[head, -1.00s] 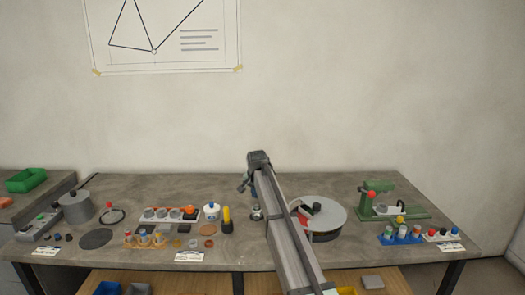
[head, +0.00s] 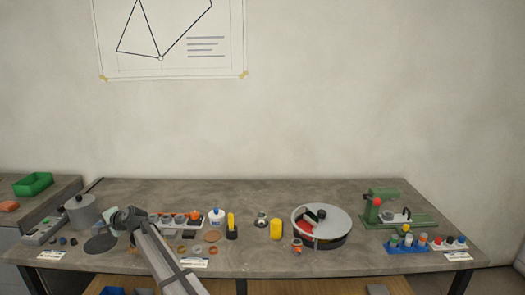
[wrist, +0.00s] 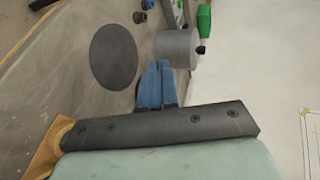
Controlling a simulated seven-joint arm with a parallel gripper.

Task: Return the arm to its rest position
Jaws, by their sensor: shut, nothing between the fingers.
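My gripper (wrist: 156,86) shows in the wrist view as two blue fingers side by side, shut with nothing between them. In the head view my arm reaches up from the lower middle to the left part of the bench, and its end covers part of the things there. In the wrist view the fingers point toward a grey cylinder (wrist: 176,48) and a dark round disc (wrist: 113,57) lies to their left. The fingertips are too small to make out in the head view.
A green bin (head: 33,184) stands on the side table at left. The bench's back strip is mostly clear.

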